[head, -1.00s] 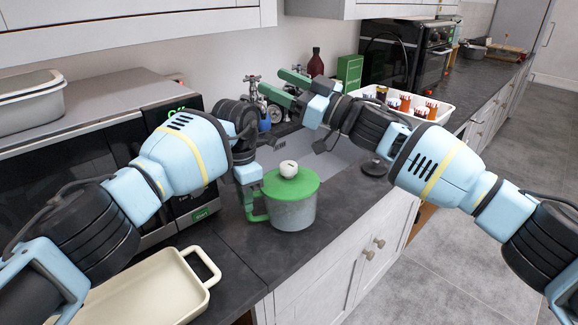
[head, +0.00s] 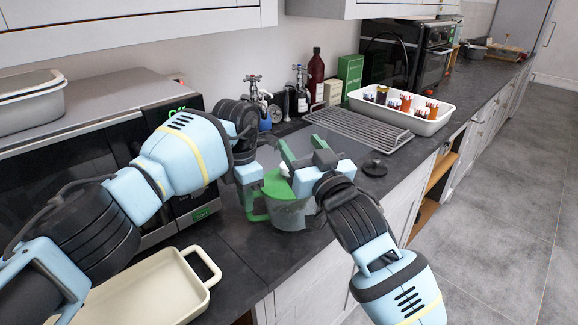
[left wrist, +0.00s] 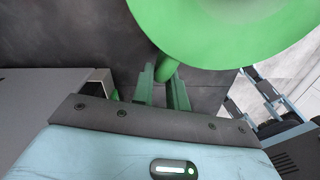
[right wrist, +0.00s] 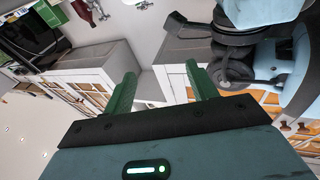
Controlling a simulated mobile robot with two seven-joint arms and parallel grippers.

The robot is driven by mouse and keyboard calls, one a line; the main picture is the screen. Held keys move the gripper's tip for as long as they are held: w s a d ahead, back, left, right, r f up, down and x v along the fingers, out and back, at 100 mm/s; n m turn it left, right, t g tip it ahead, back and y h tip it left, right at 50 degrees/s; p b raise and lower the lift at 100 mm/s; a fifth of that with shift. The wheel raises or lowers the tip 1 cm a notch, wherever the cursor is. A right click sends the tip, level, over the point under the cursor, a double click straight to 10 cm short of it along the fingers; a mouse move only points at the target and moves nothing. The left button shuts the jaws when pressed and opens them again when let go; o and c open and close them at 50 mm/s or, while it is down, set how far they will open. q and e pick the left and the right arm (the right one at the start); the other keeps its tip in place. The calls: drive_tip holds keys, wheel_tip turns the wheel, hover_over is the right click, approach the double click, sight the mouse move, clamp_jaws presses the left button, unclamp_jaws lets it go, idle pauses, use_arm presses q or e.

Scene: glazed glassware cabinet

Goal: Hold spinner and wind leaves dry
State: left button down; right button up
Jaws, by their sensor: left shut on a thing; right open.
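The salad spinner has a grey bowl (head: 290,215), a green lid (head: 274,184) and a white knob (head: 285,168). It stands upright on the dark counter near the front edge. My left gripper (head: 256,204) is shut on its green side handle. In the left wrist view the handle (left wrist: 166,68) runs between the fingers, under the wide green lid (left wrist: 225,25). My right gripper (head: 300,146) is open and empty, close by the lid. Its wrist hides part of the lid and knob. The right wrist view shows nothing between its fingers (right wrist: 161,88).
A microwave (head: 190,207) stands on the left, with a cream tray (head: 205,284) in front. The sink, a wire rack (head: 358,130) and a white tray (head: 437,124) of jars lie behind and right. A tap (head: 254,92), bottles (head: 315,76) and a green box (head: 349,72) line the wall.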

drive_tip(key=s+d+f+g+h, duration=0.1)
drive_tip(key=s+f+h, duration=0.1)
drive_tip(key=s+f, duration=0.4)
drive_tip(key=shift+s+f+m+h, duration=0.2)
drive_tip(key=shift+f+m+h, duration=0.1)
drive_tip(key=shift+f, duration=0.5)
drive_tip(key=shift+w, duration=0.1)
drive_tip(key=x, duration=1.2)
drive_tip(key=shift+a, duration=0.1)
drive_tip(key=shift+c, duration=0.4)
drive_tip(key=c, duration=0.9)
drive_tip(key=shift+n+g+y, duration=0.3)
drive_tip(key=shift+n+y, duration=0.1)
drive_tip(key=shift+y, duration=0.2)
